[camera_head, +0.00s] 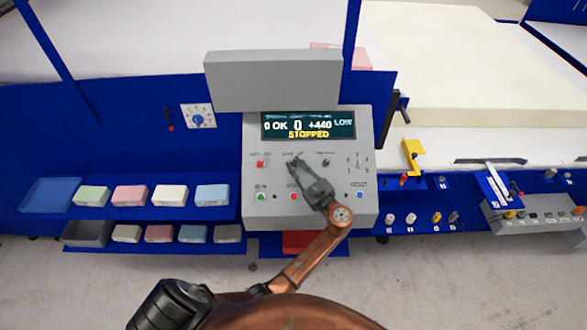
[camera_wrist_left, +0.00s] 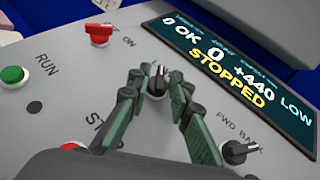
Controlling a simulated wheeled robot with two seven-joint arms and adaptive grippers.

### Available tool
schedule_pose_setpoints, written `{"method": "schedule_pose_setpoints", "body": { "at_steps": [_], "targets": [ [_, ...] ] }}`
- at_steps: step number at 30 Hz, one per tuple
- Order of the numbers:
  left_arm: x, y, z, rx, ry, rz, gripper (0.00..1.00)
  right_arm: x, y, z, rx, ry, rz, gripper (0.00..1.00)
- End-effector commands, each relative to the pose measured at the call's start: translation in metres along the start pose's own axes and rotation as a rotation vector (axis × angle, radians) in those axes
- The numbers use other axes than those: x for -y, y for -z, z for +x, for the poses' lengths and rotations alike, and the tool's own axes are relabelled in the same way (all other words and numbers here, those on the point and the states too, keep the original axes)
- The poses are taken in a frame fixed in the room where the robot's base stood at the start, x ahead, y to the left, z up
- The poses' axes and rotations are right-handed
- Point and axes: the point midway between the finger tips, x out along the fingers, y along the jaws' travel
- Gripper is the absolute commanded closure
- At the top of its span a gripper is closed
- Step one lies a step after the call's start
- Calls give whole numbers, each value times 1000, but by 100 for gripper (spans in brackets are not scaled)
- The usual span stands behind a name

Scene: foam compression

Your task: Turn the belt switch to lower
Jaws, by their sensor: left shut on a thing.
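The grey control panel (camera_head: 283,214) stands at the centre of the head view. Its display (camera_head: 308,126) reads "0 OK 0 +440 LOW" and "STOPPED". My left gripper (camera_head: 296,164) reaches the panel's middle switch. In the left wrist view, the gripper (camera_wrist_left: 158,86) is shut on a small black switch knob (camera_wrist_left: 158,80), with one finger on each side. Its label is hidden, so I cannot read whether it is the belt switch. Another black knob (camera_wrist_left: 238,150), marked FWD and BACK, is to the right. My right gripper is out of view.
A red OFF/ON knob (camera_wrist_left: 99,33) and a green RUN button (camera_wrist_left: 13,75) lie left of the fingers. A red button (camera_head: 293,197) is close below the gripper. Shelves with coloured foam blocks (camera_head: 130,194) stand left; a cream foam slab (camera_head: 450,55) lies right.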

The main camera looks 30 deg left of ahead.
Motion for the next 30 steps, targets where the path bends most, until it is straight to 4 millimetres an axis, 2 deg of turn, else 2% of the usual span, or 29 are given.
{"method": "schedule_pose_setpoints", "body": {
  "at_steps": [9, 23, 24, 26, 30],
  "targets": [
    [0, -3, 2, 7, -95, -45, 100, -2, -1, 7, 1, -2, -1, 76],
    [-1, -4, 3, 8, -108, -49, 100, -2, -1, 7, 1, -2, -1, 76],
    [-1, -4, 3, 8, -108, -49, 81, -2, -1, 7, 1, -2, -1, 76],
    [-1, -3, 3, 8, -108, -49, 76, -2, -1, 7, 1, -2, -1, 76],
    [1, -2, 2, 5, -104, -48, 76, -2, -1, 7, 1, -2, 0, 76]
  ]
}}
